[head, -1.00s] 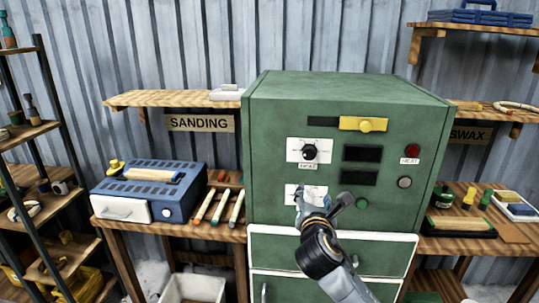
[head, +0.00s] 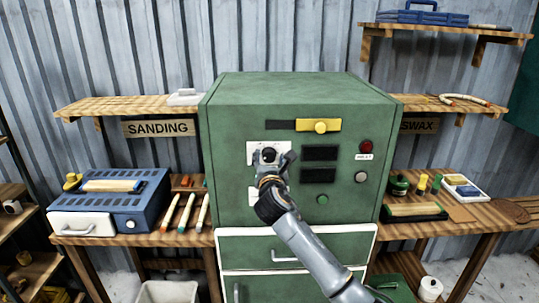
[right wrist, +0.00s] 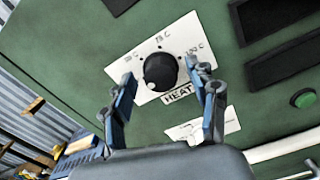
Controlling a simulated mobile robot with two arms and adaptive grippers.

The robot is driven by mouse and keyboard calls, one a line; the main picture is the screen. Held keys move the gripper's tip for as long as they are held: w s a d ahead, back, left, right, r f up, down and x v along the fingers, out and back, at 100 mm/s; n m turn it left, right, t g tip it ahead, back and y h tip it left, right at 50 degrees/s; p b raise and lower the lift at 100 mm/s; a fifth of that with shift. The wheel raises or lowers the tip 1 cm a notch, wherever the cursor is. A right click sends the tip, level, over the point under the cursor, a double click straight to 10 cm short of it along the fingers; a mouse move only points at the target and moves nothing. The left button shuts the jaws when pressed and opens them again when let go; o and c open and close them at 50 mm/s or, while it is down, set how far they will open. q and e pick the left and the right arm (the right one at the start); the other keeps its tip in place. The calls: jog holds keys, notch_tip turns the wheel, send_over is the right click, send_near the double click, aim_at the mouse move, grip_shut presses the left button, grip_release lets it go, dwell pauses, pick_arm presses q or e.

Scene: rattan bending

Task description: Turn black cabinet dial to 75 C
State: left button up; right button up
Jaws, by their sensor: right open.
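The black dial (right wrist: 160,71) sits on a white plate (right wrist: 122,72) marked HEAT on the green cabinet (head: 300,95). In the right wrist view the plate has several temperature marks, with 75 C in the middle above the dial; the exact pointer setting is hard to read. In the head view the dial (head: 269,155) is partly hidden by my gripper. My right gripper (right wrist: 165,88) is open, with one finger on each side of the dial; I cannot tell whether they touch it. My left gripper is not in view.
A yellow slider (head: 320,126) is above the dial. Two dark displays (head: 320,153) and a red button (head: 366,146) are to its right, with a green button (head: 322,199) below. A blue box (head: 120,203) and several sticks lie on the left bench.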

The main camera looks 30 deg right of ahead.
jog(key=shift+w+d, duration=0.25)
jog(key=shift+w, duration=0.2)
jog(key=c, duration=1.2)
jog(key=shift+o, duration=0.2)
